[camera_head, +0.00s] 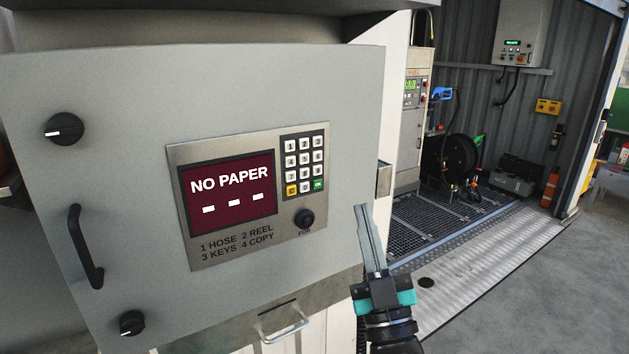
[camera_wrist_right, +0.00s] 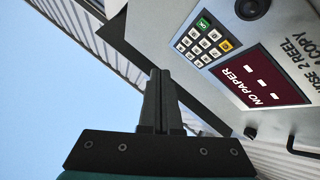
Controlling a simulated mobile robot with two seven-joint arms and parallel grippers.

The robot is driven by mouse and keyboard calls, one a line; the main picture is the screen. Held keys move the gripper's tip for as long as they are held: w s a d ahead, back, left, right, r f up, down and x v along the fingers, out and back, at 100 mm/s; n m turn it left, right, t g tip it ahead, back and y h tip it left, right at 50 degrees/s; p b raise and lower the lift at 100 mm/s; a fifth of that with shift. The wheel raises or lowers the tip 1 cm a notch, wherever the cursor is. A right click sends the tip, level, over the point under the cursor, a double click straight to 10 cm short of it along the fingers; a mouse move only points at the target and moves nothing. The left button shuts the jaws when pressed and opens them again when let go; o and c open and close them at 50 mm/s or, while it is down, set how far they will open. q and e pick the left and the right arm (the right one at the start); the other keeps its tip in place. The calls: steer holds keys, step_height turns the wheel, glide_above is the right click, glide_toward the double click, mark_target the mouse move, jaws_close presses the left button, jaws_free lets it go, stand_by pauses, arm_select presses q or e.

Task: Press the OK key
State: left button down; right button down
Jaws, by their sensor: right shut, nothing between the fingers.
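The green OK key (camera_head: 318,184) is at the lower right corner of the keypad (camera_head: 304,165) on a grey cabinet door. In the right wrist view the OK key (camera_wrist_right: 203,23) is at the upper end of the keypad (camera_wrist_right: 204,42). The dark red screen (camera_head: 230,194) beside it reads "NO PAPER" with three white dashes below. My right gripper (camera_head: 362,208) is shut and empty, right of the keypad and lower, apart from the keys. Its closed fingers (camera_wrist_right: 160,75) also show in the right wrist view. My left gripper is not in view.
A black round knob (camera_head: 304,218) sits just below the keypad. The door (camera_head: 120,200) has a black handle (camera_head: 84,246) and two round latches at left. A metal pull handle (camera_head: 283,328) juts out below. Open floor (camera_head: 480,290) lies to the right.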

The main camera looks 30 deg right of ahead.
mark_target(317, 184)
steer(key=shift+w+a+b, duration=0.2)
steer(key=shift+w+b, duration=0.4)
steer(key=shift+w, duration=1.65)
steer(key=shift+w+a+b, duration=0.15)
steer(key=shift+w+b, duration=0.45)
steer(key=shift+w, duration=1.6)
steer(key=shift+w, duration=0.1)
steer(key=shift+w, duration=0.3)
steer(key=shift+w, duration=0.35)
steer(key=shift+s, duration=0.8)
